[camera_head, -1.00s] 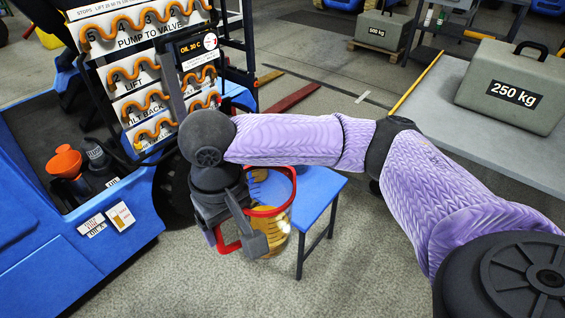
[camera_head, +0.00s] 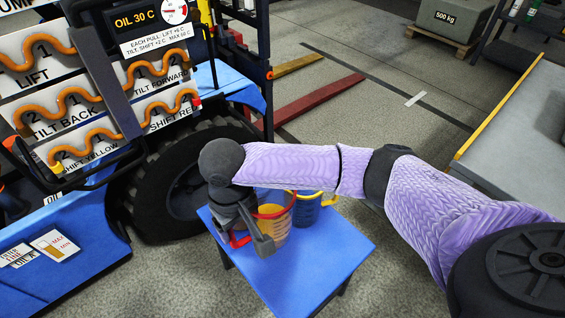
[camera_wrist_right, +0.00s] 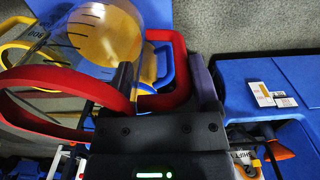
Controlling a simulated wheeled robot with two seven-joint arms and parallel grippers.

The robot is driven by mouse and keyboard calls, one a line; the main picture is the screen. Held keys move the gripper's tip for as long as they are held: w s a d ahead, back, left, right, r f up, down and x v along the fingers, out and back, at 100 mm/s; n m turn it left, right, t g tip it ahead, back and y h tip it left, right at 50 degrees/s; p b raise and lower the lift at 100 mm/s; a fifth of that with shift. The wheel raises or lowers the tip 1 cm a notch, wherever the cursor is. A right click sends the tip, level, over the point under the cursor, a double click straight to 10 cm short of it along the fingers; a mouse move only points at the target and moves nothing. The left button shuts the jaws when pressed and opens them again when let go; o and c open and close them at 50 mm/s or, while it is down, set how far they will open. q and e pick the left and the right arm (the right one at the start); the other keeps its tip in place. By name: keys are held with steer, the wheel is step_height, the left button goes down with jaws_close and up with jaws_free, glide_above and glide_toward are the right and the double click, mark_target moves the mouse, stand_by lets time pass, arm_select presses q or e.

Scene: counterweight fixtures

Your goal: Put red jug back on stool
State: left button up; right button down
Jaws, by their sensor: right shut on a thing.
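The red jug (camera_head: 277,219) is clear, with a red rim and handle and amber liquid inside. It is over the blue top of the stool (camera_head: 325,255), near its left side; I cannot tell whether its base touches. My right gripper (camera_head: 246,232) is shut on its red handle. In the right wrist view the jug (camera_wrist_right: 95,45) lies left of the gripper (camera_wrist_right: 165,92), with its red handle between the fingers. My left gripper is not in view.
A grey table (camera_head: 520,140) is at the right. The stool's front and right surface is clear.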

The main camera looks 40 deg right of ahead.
mark_target(243, 244)
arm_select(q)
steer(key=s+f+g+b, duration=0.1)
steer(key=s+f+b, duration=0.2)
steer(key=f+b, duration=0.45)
arm_select(e)
step_height(243, 244, down, 10)
steer(key=shift+a+r, duration=0.1)
jaws_free()
step_height(243, 244, up, 12)
steer(key=p, duration=0.9)
steer(key=shift+p, duration=0.35)
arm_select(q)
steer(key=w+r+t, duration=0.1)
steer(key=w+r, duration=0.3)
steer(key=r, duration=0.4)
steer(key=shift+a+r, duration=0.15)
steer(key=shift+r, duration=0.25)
